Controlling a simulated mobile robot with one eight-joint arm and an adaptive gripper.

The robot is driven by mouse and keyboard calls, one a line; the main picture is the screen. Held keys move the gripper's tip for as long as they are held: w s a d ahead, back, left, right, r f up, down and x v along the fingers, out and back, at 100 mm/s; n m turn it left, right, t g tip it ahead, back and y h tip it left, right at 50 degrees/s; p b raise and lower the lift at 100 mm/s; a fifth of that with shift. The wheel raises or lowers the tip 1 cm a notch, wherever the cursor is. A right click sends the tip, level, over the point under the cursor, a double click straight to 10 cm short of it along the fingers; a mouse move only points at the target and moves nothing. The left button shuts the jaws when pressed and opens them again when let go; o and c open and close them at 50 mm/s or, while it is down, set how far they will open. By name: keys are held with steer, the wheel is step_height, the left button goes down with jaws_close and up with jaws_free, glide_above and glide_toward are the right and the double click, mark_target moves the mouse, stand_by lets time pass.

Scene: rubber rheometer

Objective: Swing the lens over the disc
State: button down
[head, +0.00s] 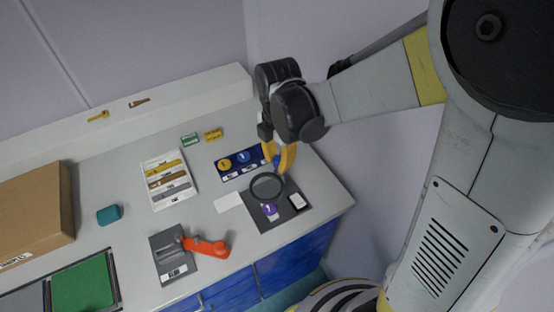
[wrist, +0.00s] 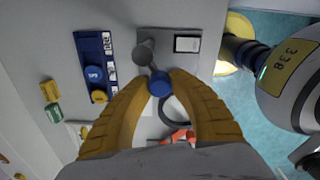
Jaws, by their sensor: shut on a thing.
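The lens is a dark round ring (head: 267,186) over the grey base plate (head: 262,222), at its upper-left part. A purple disc (head: 269,209) marked 1 lies on the plate, just below the lens ring in the head view and apart from it. My gripper (head: 283,162) is at the plate's far edge, shut on a blue knob (wrist: 159,85), which shows between the yellow fingertips in the wrist view. There, part of the dark lens ring (wrist: 171,122) shows between the fingers, and a grey round post (wrist: 142,53) stands beside the knob. I cannot make out the purple disc there.
A blue rack (head: 230,172) holding yellow and blue discs lies left of the plate. A white card (head: 228,201) is beside the plate. A cardboard box (head: 35,215) stands far left.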

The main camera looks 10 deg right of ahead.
mark_target(278, 159)
steer(key=c, duration=1.2)
jaws_free()
steer(key=shift+o, duration=0.2)
step_height(278, 159, up, 12)
